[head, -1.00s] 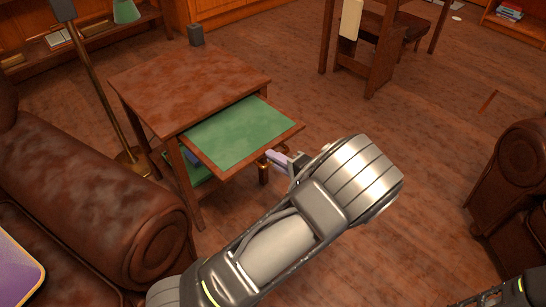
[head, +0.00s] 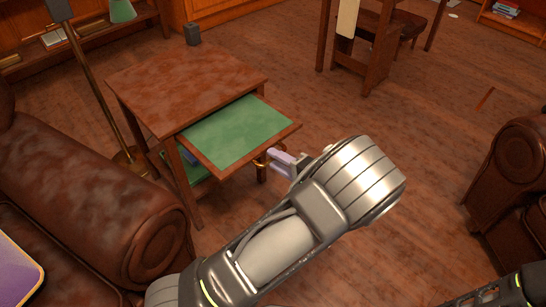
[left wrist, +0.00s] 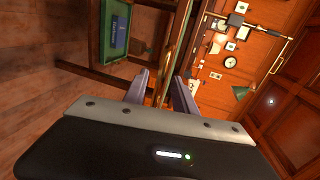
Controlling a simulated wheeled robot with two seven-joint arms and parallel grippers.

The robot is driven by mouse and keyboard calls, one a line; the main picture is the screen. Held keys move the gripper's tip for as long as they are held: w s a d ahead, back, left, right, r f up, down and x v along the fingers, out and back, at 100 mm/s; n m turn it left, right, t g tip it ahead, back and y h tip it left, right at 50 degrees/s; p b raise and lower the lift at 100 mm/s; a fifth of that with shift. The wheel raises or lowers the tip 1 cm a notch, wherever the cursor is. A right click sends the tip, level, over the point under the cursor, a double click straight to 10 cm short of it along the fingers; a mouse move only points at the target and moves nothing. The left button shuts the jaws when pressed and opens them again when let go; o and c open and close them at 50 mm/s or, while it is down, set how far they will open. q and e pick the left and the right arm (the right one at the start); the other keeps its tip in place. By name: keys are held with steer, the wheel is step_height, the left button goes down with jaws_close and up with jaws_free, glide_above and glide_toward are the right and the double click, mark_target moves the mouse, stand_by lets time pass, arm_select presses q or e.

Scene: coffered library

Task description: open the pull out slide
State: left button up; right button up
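The pull-out slide (head: 238,133) is a green-topped board with a brown wooden rim, sticking out partway from under the top of a brown side table (head: 185,80). A brass pull (head: 261,160) shows at its front edge, partly hidden by my gripper. My left gripper (head: 274,156) is just off the front edge, beside the pull. In the left wrist view its two fingers (left wrist: 159,92) stand apart, with the slide's thin edge (left wrist: 174,55) seen beyond and between them. I see no firm grip on the pull. My right gripper is not in view.
A brown leather armchair (head: 95,190) stands close on the left, and another (head: 510,165) at the right edge. A blue book (left wrist: 118,35) lies on the lower shelf. Floor in front is clear.

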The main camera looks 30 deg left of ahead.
arm_select(q)
steer(key=p+v, duration=0.1)
steer(key=v, duration=0.5)
steer(key=shift+a, duration=0.1)
stand_by(0.3)
